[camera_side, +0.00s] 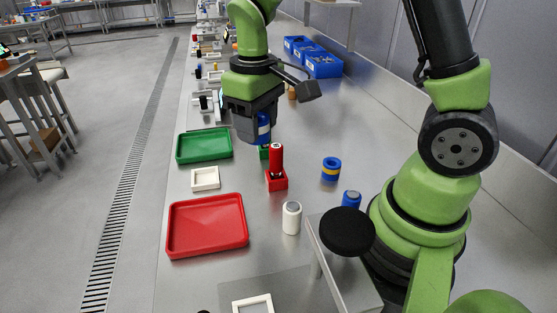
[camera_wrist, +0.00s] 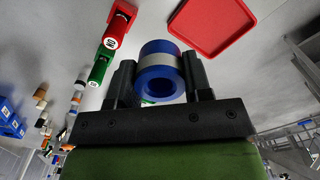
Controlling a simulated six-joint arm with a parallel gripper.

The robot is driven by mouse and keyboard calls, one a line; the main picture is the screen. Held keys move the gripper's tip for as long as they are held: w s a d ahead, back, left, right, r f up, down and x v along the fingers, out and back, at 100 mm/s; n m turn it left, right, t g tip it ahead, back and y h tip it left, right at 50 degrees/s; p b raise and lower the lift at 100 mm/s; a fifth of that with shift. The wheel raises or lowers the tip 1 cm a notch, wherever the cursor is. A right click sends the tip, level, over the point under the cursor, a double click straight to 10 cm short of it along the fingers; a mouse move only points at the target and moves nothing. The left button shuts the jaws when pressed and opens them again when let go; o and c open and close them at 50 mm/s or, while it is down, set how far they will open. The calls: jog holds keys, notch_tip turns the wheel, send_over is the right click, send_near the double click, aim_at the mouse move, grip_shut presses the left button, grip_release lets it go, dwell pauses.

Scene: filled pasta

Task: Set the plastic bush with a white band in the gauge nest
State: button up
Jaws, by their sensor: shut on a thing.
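My gripper (camera_side: 258,128) is shut on a blue plastic bush (camera_side: 264,123), high above the bench beside the green tray. In the wrist view the bush (camera_wrist: 159,78) sits between the two fingers (camera_wrist: 158,68), with a pale white-grey band around its middle and its open bore facing the camera. A low white square holder (camera_side: 205,178) with a recess, possibly the gauge nest, stands between the green and red trays, apart from the bush. A similar white square holder (camera_side: 253,306) is at the near edge, partly cut off. I cannot tell which is the gauge nest.
A green tray (camera_side: 204,146) and red tray (camera_side: 207,226) lie at the left. A red-handled gauge stands in a red block (camera_side: 277,182); a green block (camera_side: 264,154) is behind. A yellow-banded blue bush (camera_side: 331,168), a white cylinder (camera_side: 291,218) and another blue piece (camera_side: 351,199) stand right.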

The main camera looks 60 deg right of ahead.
jog(key=w+d+f, duration=0.3)
jog(key=d, duration=1)
jog(key=n, duration=0.2)
send_over(314, 148)
notch_tip(314, 148, down, 4)
jog(key=shift+f, duration=0.15)
notch_tip(314, 148, down, 10)
jog(key=shift+r, duration=0.2)
jog(key=shift+f, duration=0.15)
jog(key=o, duration=0.9)
jog(key=shift+o, duration=0.2)
